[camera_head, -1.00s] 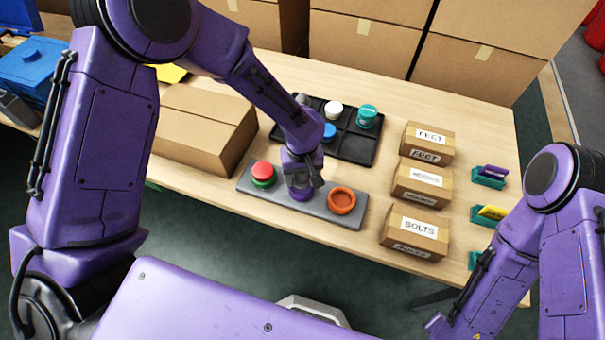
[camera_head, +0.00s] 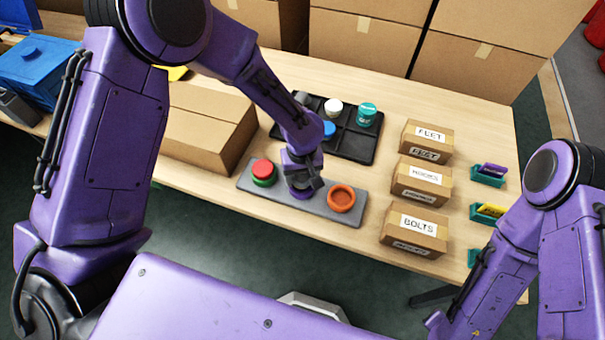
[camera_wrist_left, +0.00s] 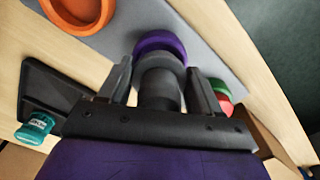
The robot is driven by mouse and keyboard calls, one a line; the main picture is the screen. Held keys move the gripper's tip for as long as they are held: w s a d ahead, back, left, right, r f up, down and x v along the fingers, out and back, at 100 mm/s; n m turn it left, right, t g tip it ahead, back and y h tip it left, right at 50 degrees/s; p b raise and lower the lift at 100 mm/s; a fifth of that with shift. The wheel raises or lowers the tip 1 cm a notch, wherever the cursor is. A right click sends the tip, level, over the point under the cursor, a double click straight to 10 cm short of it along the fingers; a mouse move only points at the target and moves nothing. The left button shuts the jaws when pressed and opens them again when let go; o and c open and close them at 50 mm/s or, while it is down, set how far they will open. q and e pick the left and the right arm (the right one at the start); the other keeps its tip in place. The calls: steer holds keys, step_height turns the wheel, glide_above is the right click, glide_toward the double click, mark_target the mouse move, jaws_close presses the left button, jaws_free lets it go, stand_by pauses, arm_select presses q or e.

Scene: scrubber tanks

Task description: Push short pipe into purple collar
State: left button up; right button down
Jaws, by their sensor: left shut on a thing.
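The purple collar (camera_head: 301,194) stands on the grey plate (camera_head: 328,212) between the red-and-green piece and the orange ring. It also shows in the left wrist view (camera_wrist_left: 160,43). My left gripper (camera_head: 302,183) is directly above the collar. In the left wrist view its fingers (camera_wrist_left: 163,92) are on both sides of a grey short pipe (camera_wrist_left: 160,86), shut on it. The pipe's far end is lined up with the collar and overlaps it in view; I cannot tell how deep it sits. My right arm comes in from the right; its gripper is out of view.
The red-and-green piece (camera_head: 263,172) and the orange ring (camera_head: 341,198) are close on either side. Behind is a black divided tray (camera_head: 352,149) holding several round parts. A cardboard box (camera_head: 205,130) stands left; labelled boxes (camera_head: 415,228) stand right.

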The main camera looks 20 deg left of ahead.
arm_select(q)
steer(key=shift+f, duration=0.25)
steer(key=shift+f, duration=0.2)
steer(key=shift+f, duration=0.2)
steer(key=shift+f, duration=0.15)
stand_by(0.5)
steer(key=shift+s+f, duration=0.25)
steer(key=shift+s, duration=0.05)
stand_by(0.5)
